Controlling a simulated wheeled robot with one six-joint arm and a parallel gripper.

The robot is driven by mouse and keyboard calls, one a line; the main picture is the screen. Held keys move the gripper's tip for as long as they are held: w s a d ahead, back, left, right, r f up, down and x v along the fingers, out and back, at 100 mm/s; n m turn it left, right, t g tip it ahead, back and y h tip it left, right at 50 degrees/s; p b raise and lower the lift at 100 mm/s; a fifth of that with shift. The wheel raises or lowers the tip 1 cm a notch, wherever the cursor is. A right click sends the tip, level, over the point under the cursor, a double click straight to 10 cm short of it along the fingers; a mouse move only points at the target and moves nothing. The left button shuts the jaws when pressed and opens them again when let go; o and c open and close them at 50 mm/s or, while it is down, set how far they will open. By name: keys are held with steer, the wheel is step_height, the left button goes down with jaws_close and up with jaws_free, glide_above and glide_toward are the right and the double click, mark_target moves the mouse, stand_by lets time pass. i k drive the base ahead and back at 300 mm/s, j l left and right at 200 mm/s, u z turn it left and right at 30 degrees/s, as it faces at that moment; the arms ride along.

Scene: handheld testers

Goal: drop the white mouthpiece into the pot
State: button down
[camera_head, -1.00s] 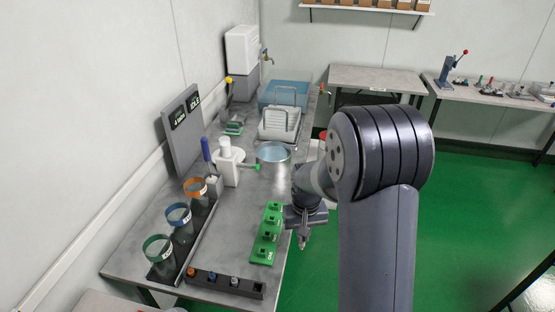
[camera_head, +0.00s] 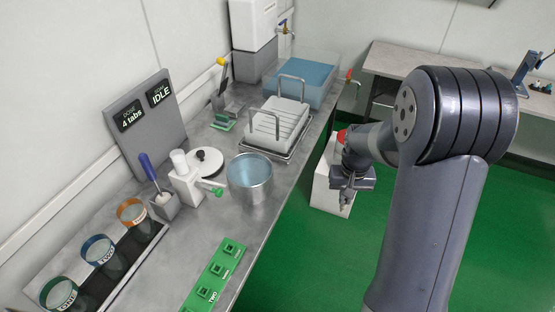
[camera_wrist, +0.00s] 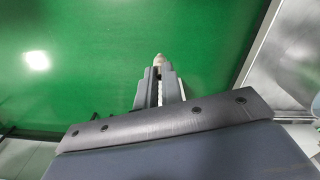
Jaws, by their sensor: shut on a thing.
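The pot (camera_head: 250,190) is a round steel vessel with pale blue liquid, open at the top, on the grey bench near its right edge. My gripper (camera_head: 345,206) hangs over the green floor, right of the bench and apart from the pot. In the wrist view my gripper (camera_wrist: 158,72) is shut on a small whitish piece, the mouthpiece (camera_wrist: 158,60), whose end shows at the fingertips. The mouthpiece is too small to make out in the head view.
A white lid with a black knob (camera_head: 205,161) lies left of the pot. A white dispenser with a green tip (camera_head: 186,180) stands beside it. A wire rack (camera_head: 280,130) and a blue-filled tank (camera_head: 305,80) are behind. A green holder (camera_head: 215,275) lies in front. A white box (camera_head: 325,187) stands on the floor.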

mark_target(250, 178)
steer(key=i+l+u, duration=0.25)
steer(key=i+l, duration=0.15)
steer(key=l, duration=0.2)
steer(key=i+l+u, duration=0.3)
steer(key=l, duration=0.35)
steer(key=u, duration=1.55)
